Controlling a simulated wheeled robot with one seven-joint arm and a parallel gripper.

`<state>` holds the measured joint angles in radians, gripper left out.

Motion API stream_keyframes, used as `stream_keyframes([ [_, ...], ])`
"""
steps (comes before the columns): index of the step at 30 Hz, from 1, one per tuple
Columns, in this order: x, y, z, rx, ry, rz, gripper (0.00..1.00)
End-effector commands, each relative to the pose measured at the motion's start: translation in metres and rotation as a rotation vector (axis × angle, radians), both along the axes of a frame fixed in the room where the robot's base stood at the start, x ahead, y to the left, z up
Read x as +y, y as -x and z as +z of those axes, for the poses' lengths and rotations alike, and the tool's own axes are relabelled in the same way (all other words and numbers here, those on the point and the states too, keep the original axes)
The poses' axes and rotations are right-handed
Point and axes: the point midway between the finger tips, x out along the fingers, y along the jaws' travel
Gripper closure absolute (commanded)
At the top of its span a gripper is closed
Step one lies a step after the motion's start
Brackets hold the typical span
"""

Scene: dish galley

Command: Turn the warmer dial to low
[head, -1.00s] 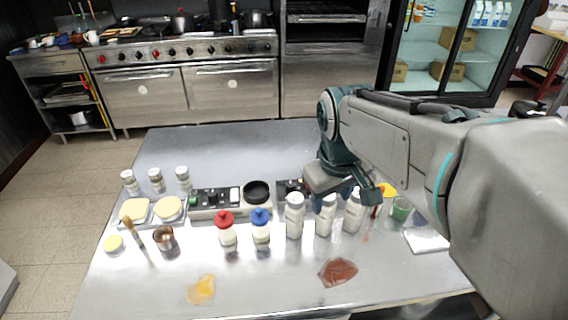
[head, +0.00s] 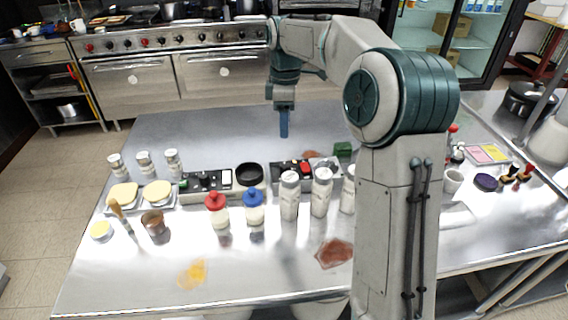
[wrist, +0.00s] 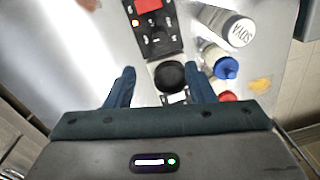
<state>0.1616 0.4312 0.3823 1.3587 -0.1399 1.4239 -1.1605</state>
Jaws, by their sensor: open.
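A dark control unit (head: 291,171) with a red part stands behind the white-capped bottles in the head view. In the wrist view this control unit (wrist: 152,30) shows a red block, a lit orange lamp and dark knobs with small white markings too small to read. A second unit (head: 207,184) with a green part stands to its left. I cannot tell which one carries the warmer dial. My gripper (head: 284,131) points down above the back of the table, apart from both units. In the wrist view my gripper (wrist: 161,69) is open and empty, its fingers apart.
A round black dish (head: 249,174) sits between the units. Salt-type bottles (head: 289,196), a red-capped bottle (head: 217,211) and a blue-capped bottle (head: 254,208) stand in front. Shakers (head: 144,163) stand at left. The table's back part (head: 200,130) is clear.

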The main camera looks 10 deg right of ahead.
Motion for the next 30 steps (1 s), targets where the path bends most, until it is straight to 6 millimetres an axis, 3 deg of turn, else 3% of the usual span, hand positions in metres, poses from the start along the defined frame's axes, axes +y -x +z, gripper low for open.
stream_keyframes([
  [18,0.002,0.007,-0.114,0.003,0.000,-0.002,0.51],
  [24,0.002,0.007,-0.130,0.000,0.001,-0.001,0.51],
  [30,0.002,0.007,-0.132,-0.001,0.001,-0.002,0.51],
])
